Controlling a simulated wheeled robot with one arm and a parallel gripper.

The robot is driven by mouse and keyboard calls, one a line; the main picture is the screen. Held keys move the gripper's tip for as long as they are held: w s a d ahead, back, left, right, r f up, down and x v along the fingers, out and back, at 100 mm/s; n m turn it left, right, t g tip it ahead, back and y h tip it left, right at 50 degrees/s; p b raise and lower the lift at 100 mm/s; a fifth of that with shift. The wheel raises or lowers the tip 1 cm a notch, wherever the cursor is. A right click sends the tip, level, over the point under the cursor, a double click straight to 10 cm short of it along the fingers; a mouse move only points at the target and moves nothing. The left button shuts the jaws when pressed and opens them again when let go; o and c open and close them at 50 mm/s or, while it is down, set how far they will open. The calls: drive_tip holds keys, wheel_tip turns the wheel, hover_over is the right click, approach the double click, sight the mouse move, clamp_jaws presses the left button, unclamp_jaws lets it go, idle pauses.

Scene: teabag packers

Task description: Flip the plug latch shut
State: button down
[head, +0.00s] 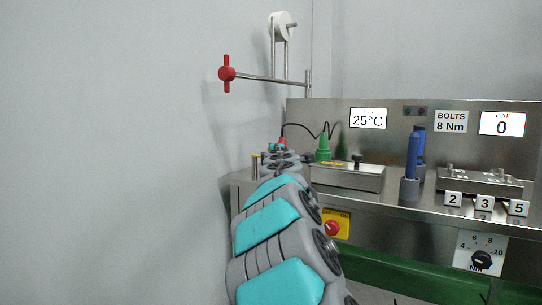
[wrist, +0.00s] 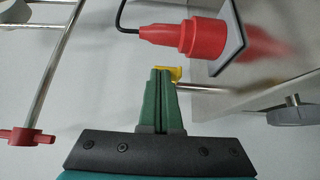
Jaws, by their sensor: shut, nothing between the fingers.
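My gripper (wrist: 161,72) is shut and empty, its two green fingers together in the wrist view. A red plug (wrist: 188,35) with a black cable sits against a white-edged dark plate (wrist: 232,38), just beyond the fingertips and to their right. A small yellow piece (wrist: 176,73) shows right at the fingertips, partly behind them. It may be the latch, and I cannot tell whether it touches the fingers. In the head view my arm hides most of this spot, and only a bit of red (head: 282,140) shows above the wrist.
A green cone-shaped plug (head: 323,149) with a black cable stands on the bench right of my arm. The wall is close at left.

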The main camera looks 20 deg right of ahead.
drive_tip(key=shift+w+d+n+y, duration=0.15)
drive_tip(key=shift+n+y, duration=0.25)
drive_tip(key=shift+y, duration=0.4)
drive_tip(key=shift+w+d+r+n+t+y, duration=0.15)
drive_tip(key=shift+d+n+t+y, duration=0.15)
drive_tip(key=shift+d+n+y, duration=0.5)
drive_tip(key=shift+w+d+n+y+p, duration=0.25)
drive_tip(key=shift+d+n+y+p, duration=0.2)
drive_tip(key=shift+y+p, duration=0.55)
drive_tip(key=shift+a+f, duration=0.2)
drive_tip(key=shift+s+a+b, duration=0.1)
drive_tip(key=shift+s+b, duration=0.2)
drive_tip(key=s, duration=1.3)
drive_tip(key=shift+s+b, duration=0.2)
drive_tip(key=shift+b, duration=0.2)
